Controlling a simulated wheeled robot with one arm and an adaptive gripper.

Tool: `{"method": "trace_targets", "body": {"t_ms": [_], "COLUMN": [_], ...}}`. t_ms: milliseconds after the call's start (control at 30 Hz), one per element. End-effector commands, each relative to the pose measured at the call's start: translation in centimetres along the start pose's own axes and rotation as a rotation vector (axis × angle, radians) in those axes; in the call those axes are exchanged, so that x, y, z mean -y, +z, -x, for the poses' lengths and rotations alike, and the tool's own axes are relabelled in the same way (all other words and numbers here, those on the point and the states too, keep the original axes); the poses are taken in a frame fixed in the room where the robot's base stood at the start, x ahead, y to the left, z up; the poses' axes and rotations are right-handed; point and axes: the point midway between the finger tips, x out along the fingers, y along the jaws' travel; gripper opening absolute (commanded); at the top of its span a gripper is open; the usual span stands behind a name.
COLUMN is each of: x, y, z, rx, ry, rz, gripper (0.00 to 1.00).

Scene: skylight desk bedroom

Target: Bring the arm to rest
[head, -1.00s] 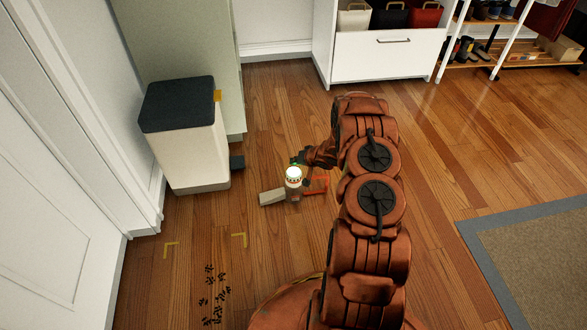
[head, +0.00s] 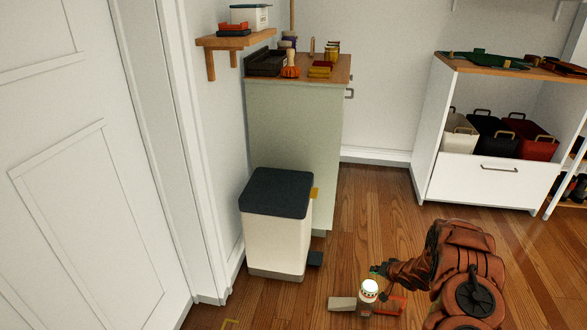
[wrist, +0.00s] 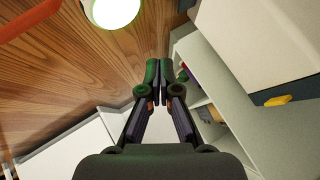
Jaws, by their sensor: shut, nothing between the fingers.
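My arm enters the head view at the lower right and is cut off by the bottom edge. My gripper (head: 378,270) is at its left end, small and partly hidden by my wrist, low over the floor near the bin. In the wrist view my gripper (wrist: 160,71) has its two dark green fingertips together, with nothing held between them.
A cream bin (head: 275,237) with a dark lid stands left of my gripper, against a pale green cabinet (head: 295,145). A white drawer unit (head: 485,183) stands behind at right. Wooden floor (head: 375,205) is clear between them.

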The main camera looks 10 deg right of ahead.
Motion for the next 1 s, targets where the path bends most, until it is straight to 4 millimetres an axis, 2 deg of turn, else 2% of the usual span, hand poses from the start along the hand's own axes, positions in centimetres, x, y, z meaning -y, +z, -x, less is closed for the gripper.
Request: {"method": "trace_targets", "body": {"t_ms": [133,267,600,867,1000], "x": [0.9,2.5,8.0,12.8,15.6], "y": [-1.6,-5.0,-12.2,-15.2,-15.9], "z": [1.4,4.3,14.2,22.5,27.2], "rx": [-0.007,-0.023,-0.034,-0.009,0.018], "ry": [0.033,0.109,0.333,0.476,0.541], "rz": [0.026,0.075,0.194,0.252,0.273], "gripper": [0.00,0.00,0.00,0.00,0.00]}}
